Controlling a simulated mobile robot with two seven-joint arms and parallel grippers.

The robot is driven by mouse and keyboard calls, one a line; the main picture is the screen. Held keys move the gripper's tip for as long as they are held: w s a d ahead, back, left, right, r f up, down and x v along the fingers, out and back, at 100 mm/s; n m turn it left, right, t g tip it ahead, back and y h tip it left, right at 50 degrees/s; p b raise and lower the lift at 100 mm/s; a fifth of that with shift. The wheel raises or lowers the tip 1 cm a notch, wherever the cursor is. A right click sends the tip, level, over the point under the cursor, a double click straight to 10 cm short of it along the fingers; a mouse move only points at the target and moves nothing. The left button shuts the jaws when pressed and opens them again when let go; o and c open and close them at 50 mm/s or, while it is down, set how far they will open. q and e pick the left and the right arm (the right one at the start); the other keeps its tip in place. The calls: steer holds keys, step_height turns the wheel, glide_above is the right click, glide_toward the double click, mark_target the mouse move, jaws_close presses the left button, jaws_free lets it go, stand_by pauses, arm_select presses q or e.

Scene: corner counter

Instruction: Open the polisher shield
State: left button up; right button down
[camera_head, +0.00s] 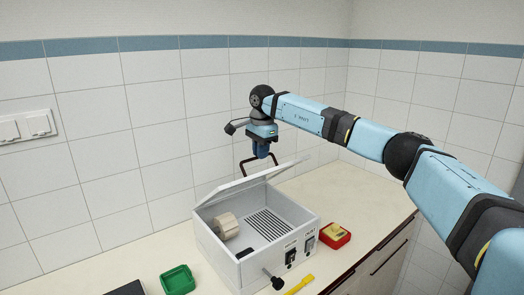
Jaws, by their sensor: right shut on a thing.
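The polisher (231,246) is a light grey box on the counter, with a beige wheel (227,227) and a slotted dark grille inside. Its shield (236,187) is a pale panel raised at a slant above the box, leaving the inside visible from the front. A dark red-brown bar handle (242,168) stands up from the shield's edge. My right gripper (262,156) points down from above and is shut on this handle. Its fingertips are small and partly hidden here. My left gripper is not in view.
A red box with yellow contents (335,235) stands right of the polisher. A green tray (177,280), a dark object (127,288) and a yellow tool (299,285) lie near the front. The tiled wall is behind; counter right of the red box is clear.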

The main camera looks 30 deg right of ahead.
steer(key=c, duration=1.4)
jaws_free()
steer(key=shift+w+a+f, duration=0.1)
steer(key=shift+a+f, duration=0.05)
steer(key=shift+f, duration=0.2)
steer(key=shift+o, duration=1)
steer(key=shift+w+f, duration=0.15)
steer(key=shift+w, duration=0.15)
steer(key=shift+w+f, duration=0.1)
steer(key=shift+w, duration=0.1)
steer(key=shift+s+r, duration=0.2)
steer(key=shift+r, duration=0.05)
steer(key=shift+s+r, duration=0.15)
steer(key=shift+r, duration=0.2)
step_height(320, 180, up, 13)
steer(key=b, duration=0.2)
steer(key=shift+f, duration=0.15)
steer(key=shift+s+f, duration=0.1)
